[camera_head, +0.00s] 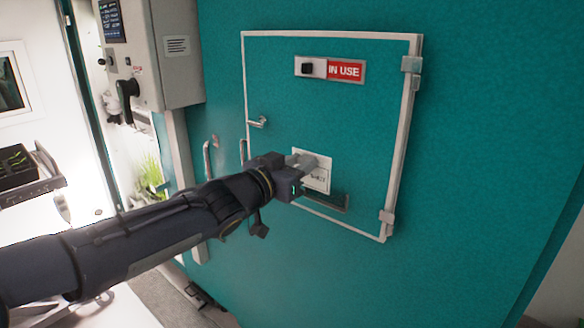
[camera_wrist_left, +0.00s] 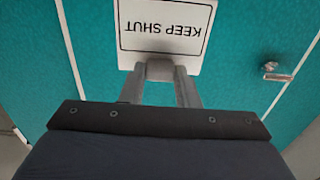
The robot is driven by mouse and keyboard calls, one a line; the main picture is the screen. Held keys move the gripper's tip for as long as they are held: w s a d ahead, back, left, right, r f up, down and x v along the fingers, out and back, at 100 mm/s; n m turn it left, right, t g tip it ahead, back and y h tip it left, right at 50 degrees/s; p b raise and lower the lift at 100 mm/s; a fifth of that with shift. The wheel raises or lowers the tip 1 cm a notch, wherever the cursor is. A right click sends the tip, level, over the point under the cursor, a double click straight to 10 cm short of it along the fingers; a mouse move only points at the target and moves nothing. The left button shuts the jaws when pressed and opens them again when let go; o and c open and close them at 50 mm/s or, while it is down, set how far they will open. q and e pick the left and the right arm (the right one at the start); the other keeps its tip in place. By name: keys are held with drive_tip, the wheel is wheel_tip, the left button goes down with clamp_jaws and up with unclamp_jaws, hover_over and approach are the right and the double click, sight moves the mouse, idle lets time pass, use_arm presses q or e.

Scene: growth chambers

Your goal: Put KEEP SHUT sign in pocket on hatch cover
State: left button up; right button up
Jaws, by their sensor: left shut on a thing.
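The white KEEP SHUT sign (camera_head: 318,179) is in front of the lower part of the teal hatch cover (camera_head: 290,110). My left gripper (camera_head: 302,163) is shut on the sign and covers part of it. In the left wrist view the sign (camera_wrist_left: 165,25) appears upside down, held at its edge between the fingers (camera_wrist_left: 170,72). A dark pocket (camera_head: 328,201) on the cover sits just below the sign in the head view. I cannot tell whether the sign's lower edge touches the pocket or is inside it. My right gripper is not in view.
A red IN USE slider plate (camera_head: 345,70) is at the top of the cover. A small latch handle (camera_head: 258,122) is at its left edge and hinges (camera_head: 411,65) are at its right. A grey control box (camera_head: 160,50) stands at the upper left.

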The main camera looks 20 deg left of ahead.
sight(310, 176)
use_arm(q)
drive_tip(key=shift+w+d+f+b, duration=0.1)
drive_tip(key=shift+w+d+f, duration=0.15)
drive_tip(key=shift+w, duration=0.4)
drive_tip(key=shift+w+d+f+b, duration=0.1)
drive_tip(key=shift+w+d, duration=0.15)
drive_tip(key=shift+w, duration=0.4)
drive_tip(key=shift+w+d+f+b, duration=0.1)
drive_tip(key=shift+w+d+f, duration=0.15)
drive_tip(key=shift+w, duration=0.4)
drive_tip(key=shift+f+x, duration=0.2)
drive_tip(key=shift+x, duration=1.2)
drive_tip(key=shift+a, duration=0.1)
drive_tip(key=shift+f, duration=0.35)
drive_tip(key=shift+f, duration=0.3)
drive_tip(key=shift+b, duration=0.3)
drive_tip(key=shift+f+b, duration=0.4)
drive_tip(key=shift+f, duration=0.1)
drive_tip(key=shift+f, duration=0.2)
